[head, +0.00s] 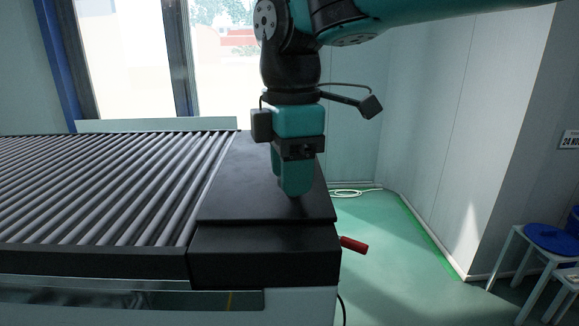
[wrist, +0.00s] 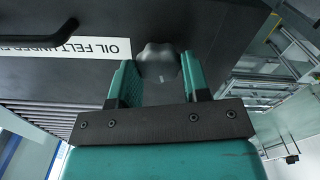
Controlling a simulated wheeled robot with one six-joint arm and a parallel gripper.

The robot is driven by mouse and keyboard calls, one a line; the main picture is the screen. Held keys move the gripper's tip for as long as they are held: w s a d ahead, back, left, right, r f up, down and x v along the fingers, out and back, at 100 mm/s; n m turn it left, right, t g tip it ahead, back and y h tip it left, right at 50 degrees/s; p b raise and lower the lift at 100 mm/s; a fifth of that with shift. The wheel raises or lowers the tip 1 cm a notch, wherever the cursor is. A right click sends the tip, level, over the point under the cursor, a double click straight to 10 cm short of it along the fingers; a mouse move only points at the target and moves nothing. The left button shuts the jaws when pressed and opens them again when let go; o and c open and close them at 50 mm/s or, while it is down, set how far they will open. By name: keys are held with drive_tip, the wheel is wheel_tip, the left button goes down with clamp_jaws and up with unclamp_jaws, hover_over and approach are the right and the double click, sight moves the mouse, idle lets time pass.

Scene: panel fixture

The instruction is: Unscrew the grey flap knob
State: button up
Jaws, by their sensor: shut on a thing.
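The grey flap knob (wrist: 158,62) is a dark grey lobed knob on a dark panel in the wrist view. My gripper (wrist: 159,80) has one teal finger on each side of it and is shut on it. In the head view my gripper (head: 295,188) points down onto the black flap (head: 232,205) at the end of the roller table. The knob is hidden there behind the fingers. A white label (wrist: 60,47) reading "OIL FELT UNDER" sits beside the knob in the wrist view, partly cut off.
A roller conveyor (head: 100,185) runs left from the black flap. A red handle (head: 354,245) sticks out at the right below it. A pale hose (head: 352,192) lies on the green floor. A blue-topped stool (head: 552,238) stands at the right. The floor between is clear.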

idle(0.3)
drive_tip(key=o, duration=0.9)
wheel_tip(320, 180, up, 18)
drive_tip(key=shift+f, duration=0.25)
